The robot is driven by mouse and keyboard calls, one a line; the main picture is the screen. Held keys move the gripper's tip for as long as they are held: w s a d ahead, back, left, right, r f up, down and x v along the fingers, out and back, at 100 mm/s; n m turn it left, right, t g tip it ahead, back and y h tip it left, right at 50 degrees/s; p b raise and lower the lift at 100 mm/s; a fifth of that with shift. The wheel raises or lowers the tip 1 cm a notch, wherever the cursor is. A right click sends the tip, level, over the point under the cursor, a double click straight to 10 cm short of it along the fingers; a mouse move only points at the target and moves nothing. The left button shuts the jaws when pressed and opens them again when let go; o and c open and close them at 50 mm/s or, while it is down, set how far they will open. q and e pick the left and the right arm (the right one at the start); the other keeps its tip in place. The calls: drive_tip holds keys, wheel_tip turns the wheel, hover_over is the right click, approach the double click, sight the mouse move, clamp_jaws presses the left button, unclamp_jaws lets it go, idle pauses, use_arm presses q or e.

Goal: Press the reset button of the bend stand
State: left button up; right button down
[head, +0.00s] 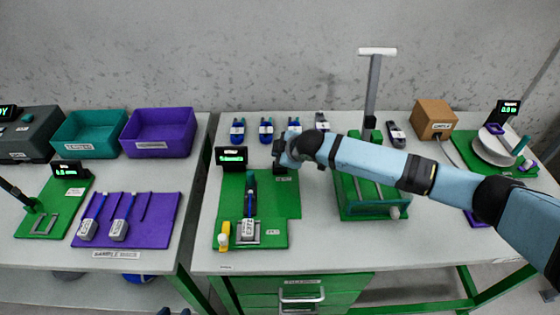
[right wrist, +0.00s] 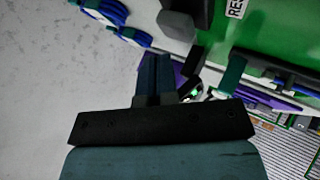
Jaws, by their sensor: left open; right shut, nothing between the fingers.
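The bend stand is a green board (head: 228,195) on the middle table, with a small display (head: 231,158) showing green text too small to read. A blue cable with a grey connector (head: 248,229) lies on it. My right gripper (head: 279,160) is shut and empty over the board's back right corner. In the right wrist view its fingers (right wrist: 154,78) are together. Beside them, a dark grey block (right wrist: 186,18) stands by a label reading "RES" (right wrist: 236,8). I cannot tell whether the fingers touch the block. The button's top is not clearly visible. My left gripper is not in view.
A green fixture (head: 372,209) with a tall post stands right of the board, under my right arm. Several blue cable coils (head: 266,130) lie along the back edge. A yellow piece (head: 224,236) is at the board's front left. Teal and purple bins (head: 158,132) stand on the left table.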

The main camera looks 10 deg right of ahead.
drive_tip(key=shift+f, duration=0.15)
drive_tip(key=shift+f, duration=0.3)
drive_tip(key=shift+f, duration=0.2)
idle(0.7)
drive_tip(key=shift+f, duration=0.3)
idle(0.4)
drive_tip(key=shift+r+p, duration=0.95)
drive_tip(key=shift+p, duration=0.2)
